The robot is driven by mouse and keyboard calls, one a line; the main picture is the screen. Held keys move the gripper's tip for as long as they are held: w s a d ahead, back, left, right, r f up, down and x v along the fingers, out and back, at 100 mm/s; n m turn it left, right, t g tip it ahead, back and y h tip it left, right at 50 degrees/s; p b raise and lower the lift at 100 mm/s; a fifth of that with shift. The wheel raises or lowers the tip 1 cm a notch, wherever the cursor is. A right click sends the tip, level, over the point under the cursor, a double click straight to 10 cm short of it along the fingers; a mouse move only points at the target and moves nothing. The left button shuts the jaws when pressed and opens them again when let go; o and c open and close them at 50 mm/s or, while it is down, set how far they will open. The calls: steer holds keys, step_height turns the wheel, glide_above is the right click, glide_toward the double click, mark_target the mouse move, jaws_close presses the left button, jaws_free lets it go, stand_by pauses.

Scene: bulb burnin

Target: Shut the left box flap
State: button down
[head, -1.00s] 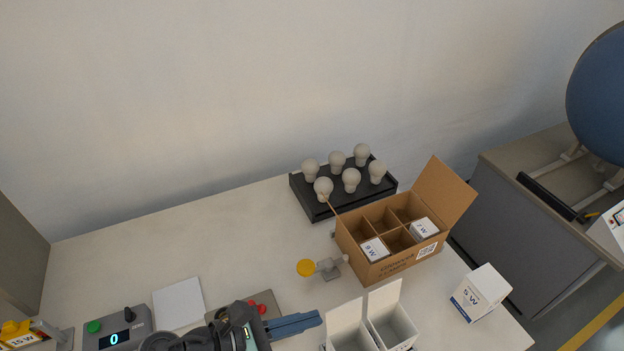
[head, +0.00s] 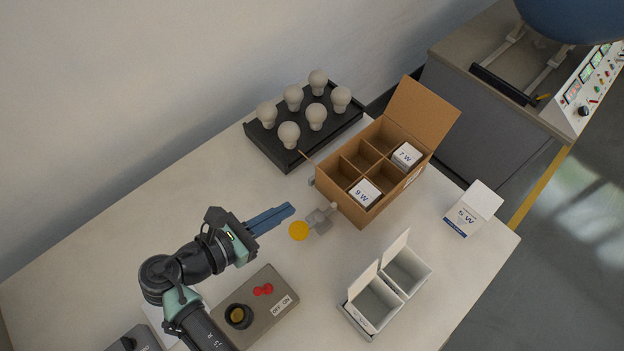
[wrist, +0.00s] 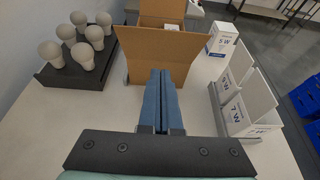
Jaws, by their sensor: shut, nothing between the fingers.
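The brown cardboard box (head: 352,206) stands open on the table, its divided cells holding a 9 W carton (head: 364,193) and a 7 W carton (head: 406,155). Its right flap (head: 424,115) stands up, leaning outward. The left flap (head: 308,159) shows almost edge-on in the head view. In the wrist view the left flap (wrist: 150,50) is a broad brown panel, open and leaning toward my gripper. My gripper (head: 290,208) is shut and empty, left of the box. In the wrist view its blue fingers (wrist: 161,75) overlap the flap; I cannot tell whether they touch it.
A black rack (head: 290,157) with several bulbs stands behind the flap's side. White open cartons (head: 375,310), a 5 W carton (head: 473,210) and a switch box (head: 262,312) stand nearby.

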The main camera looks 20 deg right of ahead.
mark_target(334, 183)
steer(key=w+d+p, duration=0.2)
steer(key=w+d, duration=0.1)
steer(key=d, duration=0.5)
steer(key=shift+f, duration=0.2)
steer(key=shift+w, duration=0.1)
